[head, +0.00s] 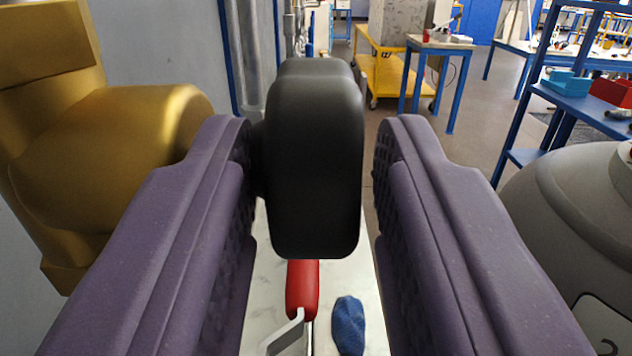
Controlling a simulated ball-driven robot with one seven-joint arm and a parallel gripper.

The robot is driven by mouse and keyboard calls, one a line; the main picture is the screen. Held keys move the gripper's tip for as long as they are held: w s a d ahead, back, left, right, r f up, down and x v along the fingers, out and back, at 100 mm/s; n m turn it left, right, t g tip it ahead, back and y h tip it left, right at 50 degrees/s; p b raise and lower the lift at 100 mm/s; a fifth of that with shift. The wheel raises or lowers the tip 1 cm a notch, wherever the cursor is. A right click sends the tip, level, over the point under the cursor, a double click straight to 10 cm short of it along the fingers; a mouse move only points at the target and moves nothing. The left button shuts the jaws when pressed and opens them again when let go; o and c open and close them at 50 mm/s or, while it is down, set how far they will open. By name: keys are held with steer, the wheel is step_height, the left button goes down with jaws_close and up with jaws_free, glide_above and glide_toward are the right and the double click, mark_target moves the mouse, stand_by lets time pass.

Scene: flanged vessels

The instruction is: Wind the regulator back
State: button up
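The regulator shows as a brass body (135,150) at the left and a black knob (315,160) in the middle of the head view. That the knob belongs to the brass body is likely, but the left finger hides the link between them. My gripper (316,135) has its two purple fingers on either side of the black knob. The right finger stands clear of the knob with a narrow gap. The left finger is close to the knob's left side, and I cannot tell whether it touches. The gripper is open around the knob.
Below the knob are a red handle (302,288) and a blue cloth-like thing (348,325) on a pale surface (268,310). A grey rounded vessel (570,215) stands at the right. Blue shelving (575,105), a yellow cart (383,75) and workbenches stand farther back.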

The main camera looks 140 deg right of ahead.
steer(key=v, duration=0.7)
steer(key=shift+w+a, duration=0.25)
steer(key=shift+w, duration=0.1)
steer(key=w+a+n+t+y+b, duration=0.2)
steer(key=w+n+t+y+b, duration=0.4)
steer(key=n+t, duration=0.35)
steer(key=w+a+r+n+t+y+b, duration=0.2)
steer(key=w+a+r+n+t+y, duration=0.1)
steer(key=w+r+n+t, duration=0.4)
steer(key=s+a+r+n+t+y+b, duration=0.1)
steer(key=s+a+r+n+t, duration=0.2)
steer(key=r, duration=0.9)
steer(key=s+a+r+n+t+y+b, duration=0.1)
steer(key=s+r+n+t, duration=0.3)
steer(key=r, duration=0.7)
steer(key=s+a+r+n+t+y+b, duration=0.1)
steer(key=s+a+r+n+t+b, duration=0.2)
steer(key=r, duration=0.9)
steer(key=a+n+t, duration=0.1)
steer(key=t, duration=0.2)
steer(key=shift+s+a+r, duration=0.3)
steer(key=shift+a, duration=0.05)
